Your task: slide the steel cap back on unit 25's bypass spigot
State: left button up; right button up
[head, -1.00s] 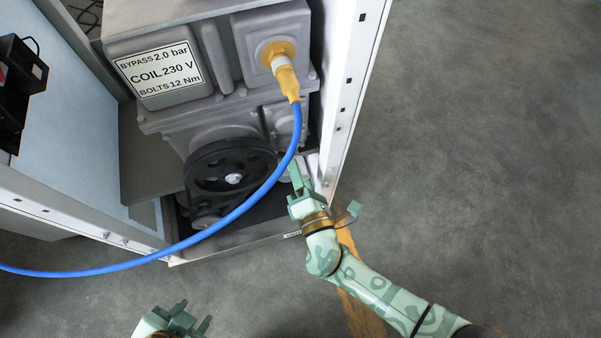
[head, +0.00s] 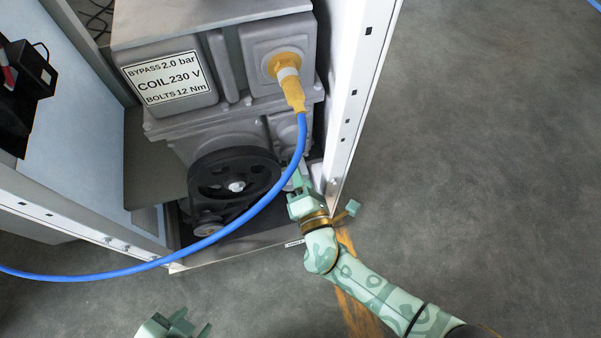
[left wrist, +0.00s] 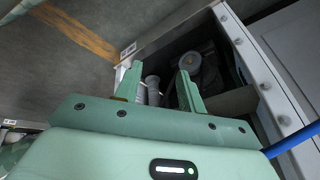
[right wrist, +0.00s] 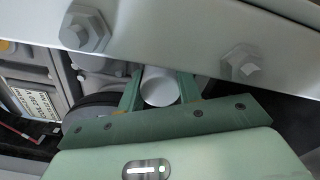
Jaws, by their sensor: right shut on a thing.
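My right gripper (head: 298,182) reaches in at the lower right of the pump unit (head: 205,125), beside the black pulley. In the right wrist view its fingers are closed around a pale round cylinder, which looks like the steel cap (right wrist: 160,90). The bypass spigot cannot be made out clearly, so I cannot tell whether the cap touches it. My left gripper (head: 193,322) is low in the head view, over the floor, outside the cabinet. In the left wrist view its two fingers stand apart, with grey cylindrical parts (left wrist: 152,90) visible beyond them inside the cabinet.
A blue hose (head: 245,207) hangs from a yellow fitting (head: 290,85) and passes in front of the black pulley (head: 225,190). The white cabinet post (head: 360,95) stands close to the right gripper. A bolted rail (right wrist: 170,45) crosses the right wrist view. Floor outside is clear.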

jog(key=shift+w, duration=0.15)
jog(key=o, duration=1.1)
jog(key=shift+c, duration=0.2)
jog(key=shift+s, duration=0.2)
pick_arm(q)
jog(key=s+a+f+m+g+y+p, duration=0.1)
jog(key=s+a+f+g+p, duration=0.1)
jog(key=s+a+p, duration=0.1)
jog(key=shift+s+a+g+y+p, duration=0.3)
jog(key=shift+s+a+y+p, duration=0.1)
jog(key=shift+s+a, duration=0.6)
pick_arm(e)
jog(key=v, duration=1.6)
pick_arm(q)
jog(key=shift+s+d+f, duration=0.1)
jog(key=shift+d, duration=0.05)
pick_arm(e)
jog(key=shift+r, duration=0.1)
